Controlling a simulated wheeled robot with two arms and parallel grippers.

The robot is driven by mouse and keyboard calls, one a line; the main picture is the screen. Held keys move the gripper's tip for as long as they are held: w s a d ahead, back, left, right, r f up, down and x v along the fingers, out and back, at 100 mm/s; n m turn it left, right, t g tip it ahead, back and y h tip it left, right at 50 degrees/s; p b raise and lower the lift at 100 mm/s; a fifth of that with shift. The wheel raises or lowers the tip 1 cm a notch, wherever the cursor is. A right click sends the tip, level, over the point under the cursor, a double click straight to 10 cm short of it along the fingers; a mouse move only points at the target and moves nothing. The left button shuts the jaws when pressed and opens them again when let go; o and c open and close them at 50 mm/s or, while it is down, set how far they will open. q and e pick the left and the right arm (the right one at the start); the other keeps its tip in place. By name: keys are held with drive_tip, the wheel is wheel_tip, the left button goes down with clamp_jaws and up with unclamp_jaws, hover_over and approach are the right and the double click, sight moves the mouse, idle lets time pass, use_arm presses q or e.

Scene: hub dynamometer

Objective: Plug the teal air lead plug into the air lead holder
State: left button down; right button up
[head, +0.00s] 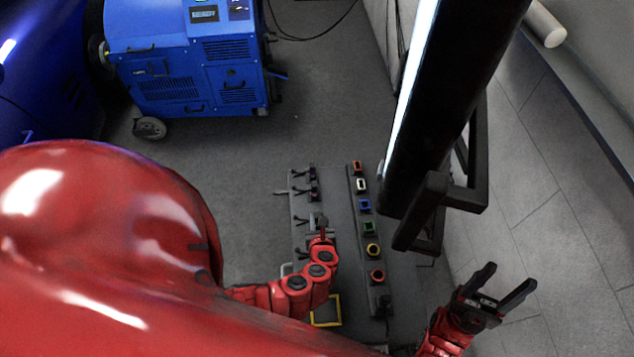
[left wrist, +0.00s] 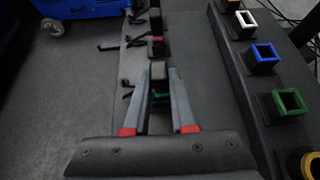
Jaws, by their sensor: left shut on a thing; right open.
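My left gripper (head: 320,220) is over the strip (head: 300,200) of dark clips on the left of the bench. In the left wrist view its two grey fingers (left wrist: 160,72) are closed on a dark plug (left wrist: 158,92) with a small teal part showing low between them. The plug's far end and any lead are hidden. The second strip (head: 357,220), to the right, carries coloured square sockets, including a green one (head: 369,228), which also shows in the left wrist view (left wrist: 289,101). I cannot tell which part is the air lead holder. My right gripper (head: 509,277) is open and empty.
A tall black screen (head: 450,110) on a black frame stands right of the sockets. A blue wheeled cabinet (head: 190,75) is at the back left. A yellow-edged square (head: 326,324) lies at the bench's near end. Open floor (head: 330,100) lies behind the bench.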

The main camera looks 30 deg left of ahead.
use_arm(q)
drive_tip(key=shift+s+a+f, duration=0.1)
drive_tip(key=shift+s+f, duration=0.3)
drive_tip(key=shift+f, duration=0.1)
drive_tip(key=shift+w+r+p, duration=0.2)
drive_tip(key=shift+r+p, duration=0.6)
drive_tip(key=shift+p, duration=0.2)
drive_tip(key=shift+r+p, duration=0.4)
drive_tip(key=shift+r, duration=0.2)
drive_tip(key=shift+w, duration=0.1)
drive_tip(key=shift+r, duration=0.1)
drive_tip(key=shift+f, duration=0.25)
drive_tip(key=shift+f+b, duration=0.45)
drive_tip(key=shift+f, duration=0.3)
drive_tip(key=shift+f, duration=0.2)
